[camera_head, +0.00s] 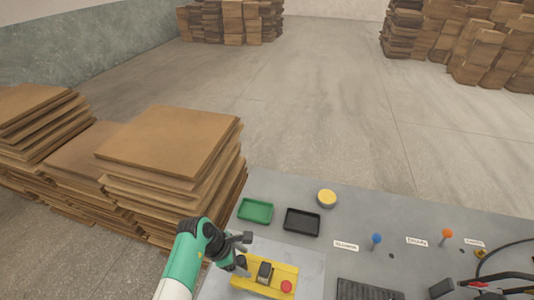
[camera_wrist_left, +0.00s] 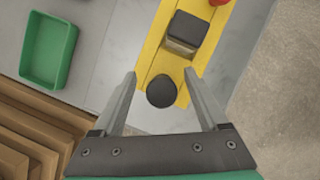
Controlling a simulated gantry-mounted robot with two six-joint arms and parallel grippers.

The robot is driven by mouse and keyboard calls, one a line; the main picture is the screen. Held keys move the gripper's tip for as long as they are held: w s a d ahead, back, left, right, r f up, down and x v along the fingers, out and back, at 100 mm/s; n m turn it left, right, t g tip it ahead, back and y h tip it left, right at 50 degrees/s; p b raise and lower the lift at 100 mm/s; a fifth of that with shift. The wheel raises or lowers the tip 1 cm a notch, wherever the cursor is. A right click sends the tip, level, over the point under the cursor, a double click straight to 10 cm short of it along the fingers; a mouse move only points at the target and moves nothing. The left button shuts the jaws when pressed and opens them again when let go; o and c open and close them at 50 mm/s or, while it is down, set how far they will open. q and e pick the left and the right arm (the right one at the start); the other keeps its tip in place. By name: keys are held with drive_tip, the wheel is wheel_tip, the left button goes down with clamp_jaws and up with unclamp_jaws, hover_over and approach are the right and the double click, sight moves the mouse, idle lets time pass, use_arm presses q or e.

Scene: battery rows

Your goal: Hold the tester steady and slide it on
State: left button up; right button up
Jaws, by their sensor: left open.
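A yellow unit (camera_head: 249,283) lies at the near left of the grey table, with a black block (camera_head: 265,271) and a red button (camera_head: 286,286) on it. I take it to be the tester, but cannot be sure. In the left wrist view the yellow body (camera_wrist_left: 152,57) carries the black block (camera_wrist_left: 184,33) and a round black knob (camera_wrist_left: 161,91). My left gripper (camera_head: 243,251) is open at the left end of the unit. Its fingers (camera_wrist_left: 160,95) stand apart on either side of the knob; whether they touch anything is unclear. I make out no right gripper.
A green tray (camera_head: 255,210) and a black tray (camera_head: 302,221) lie behind the unit, near a yellow round button (camera_head: 327,197). Blue (camera_head: 376,239) and orange (camera_head: 447,234) knobs stand to the right. A dark ribbed pad (camera_head: 367,290) is at the front. Cardboard stacks (camera_head: 170,142) crowd the left edge.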

use_arm(q)
drive_tip(key=v, duration=1)
drive_tip(key=shift+r, duration=0.1)
